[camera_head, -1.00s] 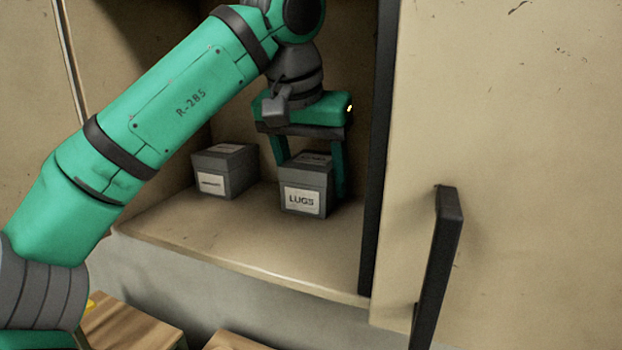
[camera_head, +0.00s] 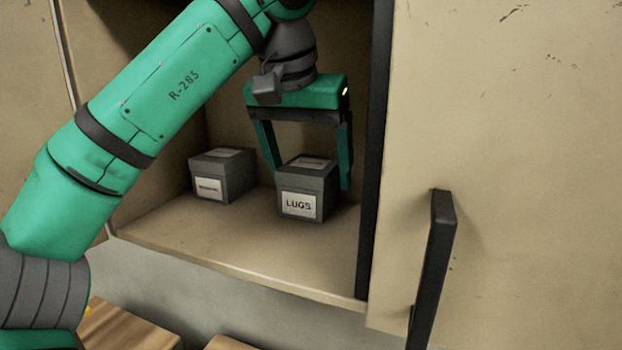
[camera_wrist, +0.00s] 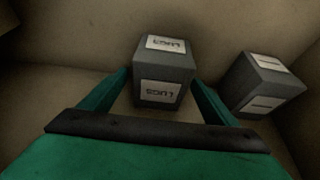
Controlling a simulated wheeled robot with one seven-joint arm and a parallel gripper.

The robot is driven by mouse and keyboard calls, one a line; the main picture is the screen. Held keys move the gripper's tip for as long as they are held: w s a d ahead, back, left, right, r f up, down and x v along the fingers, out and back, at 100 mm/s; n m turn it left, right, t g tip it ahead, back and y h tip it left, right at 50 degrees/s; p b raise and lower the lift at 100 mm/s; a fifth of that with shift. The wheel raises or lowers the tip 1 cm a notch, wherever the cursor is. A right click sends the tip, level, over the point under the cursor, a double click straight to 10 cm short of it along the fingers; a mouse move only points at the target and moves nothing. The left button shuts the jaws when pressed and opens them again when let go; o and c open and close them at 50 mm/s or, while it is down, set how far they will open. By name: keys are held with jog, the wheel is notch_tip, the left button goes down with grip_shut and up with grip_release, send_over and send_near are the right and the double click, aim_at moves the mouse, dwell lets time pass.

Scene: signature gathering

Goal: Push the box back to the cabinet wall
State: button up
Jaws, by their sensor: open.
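A grey lidded box labelled LUGS (camera_head: 318,178) sits on the cabinet shelf near the right side of the opening. My gripper (camera_head: 311,179) is above it, pointing down and open, with one finger on each side of the box's upper part. Whether the fingers touch it cannot be told. In the wrist view the LUGS box (camera_wrist: 163,70) shows between the two green fingers, with its label upside down. A second grey box (camera_head: 222,174) stands to the left on the shelf, apart from the gripper; it also shows in the wrist view (camera_wrist: 262,85).
The cabinet shelf (camera_head: 200,235) has bare room in front of both boxes. A dark door edge (camera_head: 377,150) stands close to the right of my gripper. The beige door (camera_head: 530,120) with a black handle (camera_head: 443,215) is further right. Wooden surfaces (camera_head: 130,325) lie below.

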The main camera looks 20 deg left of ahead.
jog(key=s, duration=1.1)
jog(key=shift+s+a, duration=0.15)
jog(key=shift+s, duration=0.2)
jog(key=shift+f, duration=0.1)
